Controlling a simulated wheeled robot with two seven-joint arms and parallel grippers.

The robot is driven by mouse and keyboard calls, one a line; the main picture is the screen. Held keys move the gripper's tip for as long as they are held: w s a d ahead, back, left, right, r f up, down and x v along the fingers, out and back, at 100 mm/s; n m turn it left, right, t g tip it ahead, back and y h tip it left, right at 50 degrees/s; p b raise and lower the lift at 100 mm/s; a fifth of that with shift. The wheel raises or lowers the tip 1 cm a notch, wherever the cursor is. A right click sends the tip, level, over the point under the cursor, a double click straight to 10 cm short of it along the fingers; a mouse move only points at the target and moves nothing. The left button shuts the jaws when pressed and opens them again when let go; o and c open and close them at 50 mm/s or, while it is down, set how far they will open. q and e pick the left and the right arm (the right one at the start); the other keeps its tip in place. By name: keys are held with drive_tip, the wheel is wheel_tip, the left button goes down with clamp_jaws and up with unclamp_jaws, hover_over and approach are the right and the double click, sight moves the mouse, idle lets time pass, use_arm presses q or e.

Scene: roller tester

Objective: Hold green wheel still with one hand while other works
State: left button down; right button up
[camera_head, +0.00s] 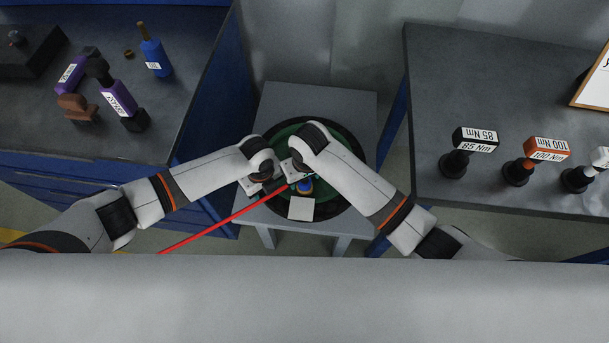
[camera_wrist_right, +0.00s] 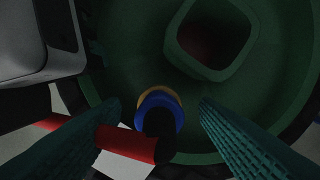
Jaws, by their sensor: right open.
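The green wheel (camera_head: 284,131) lies flat with a dark rim on a grey stand in the middle of the head view. It fills much of the right wrist view (camera_wrist_right: 262,100), with a squarish opening at its top. My right gripper (camera_head: 299,182) is over the wheel; its teal fingers (camera_wrist_right: 158,106) are apart with nothing clasped between them.
A red rod (camera_head: 215,228) runs from the lower left to the wheel and crosses near my right gripper's finger. A white square (camera_head: 301,209) lies at the wheel's near side. Benches with purple and blue tools (camera_head: 155,58) and labelled tools (camera_head: 545,150) flank the grey stand (camera_head: 350,97).

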drive_tip(key=shift+f, duration=0.3)
use_arm(q)
drive_tip(key=shift+w, duration=0.1)
use_arm(e)
clamp_jaws()
drive_tip(key=shift+r, duration=0.65)
idle(0.4)
drive_tip(key=c, duration=0.7)
unclamp_jaws()
clamp_jaws()
drive_tip(key=shift+r, duration=0.1)
